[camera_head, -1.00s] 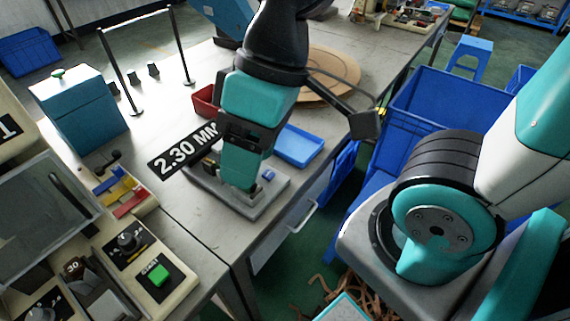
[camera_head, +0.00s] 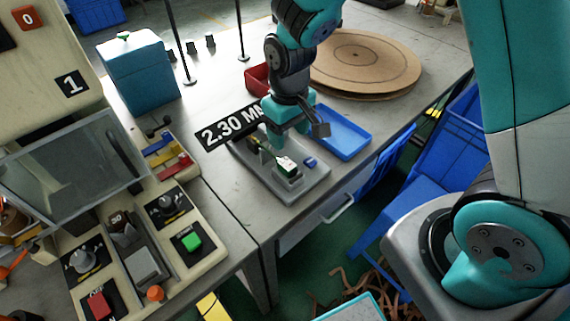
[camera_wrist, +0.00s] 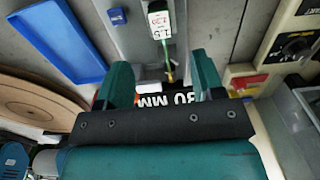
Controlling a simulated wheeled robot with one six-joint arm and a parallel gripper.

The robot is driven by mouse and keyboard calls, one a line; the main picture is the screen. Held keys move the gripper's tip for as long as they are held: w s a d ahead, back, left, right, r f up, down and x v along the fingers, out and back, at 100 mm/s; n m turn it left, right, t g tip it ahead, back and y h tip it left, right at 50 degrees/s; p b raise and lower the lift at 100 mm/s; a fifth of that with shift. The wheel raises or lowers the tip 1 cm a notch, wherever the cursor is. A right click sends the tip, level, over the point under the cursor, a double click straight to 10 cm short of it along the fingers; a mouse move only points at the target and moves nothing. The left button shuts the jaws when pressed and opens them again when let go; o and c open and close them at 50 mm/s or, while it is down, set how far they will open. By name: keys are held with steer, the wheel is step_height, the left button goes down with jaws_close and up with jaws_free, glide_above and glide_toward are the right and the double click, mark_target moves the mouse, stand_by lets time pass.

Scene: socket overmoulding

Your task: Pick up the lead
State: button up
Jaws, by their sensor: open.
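The lead shows in the head view as a white and green plug end (camera_head: 287,164) on a grey fixture plate (camera_head: 300,186), with a thin cable running back from it. My gripper (camera_head: 288,143) is over the back part of the fixture. In the wrist view my gripper (camera_wrist: 163,75) is open, one finger on each side of the cable. I cannot tell its exact height over the cable.
A blue tray (camera_head: 340,131) lies right of the fixture and a red bin (camera_head: 258,78) behind it. Round cardboard discs (camera_head: 365,60) lie further back. A control panel (camera_head: 172,240) is at the front left.

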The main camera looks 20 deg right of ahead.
mark_target(289, 165)
step_height(289, 165, down, 11)
steer(key=shift+f+p, duration=0.1)
steer(key=shift+p, duration=0.5)
steer(key=c, duration=1.1)
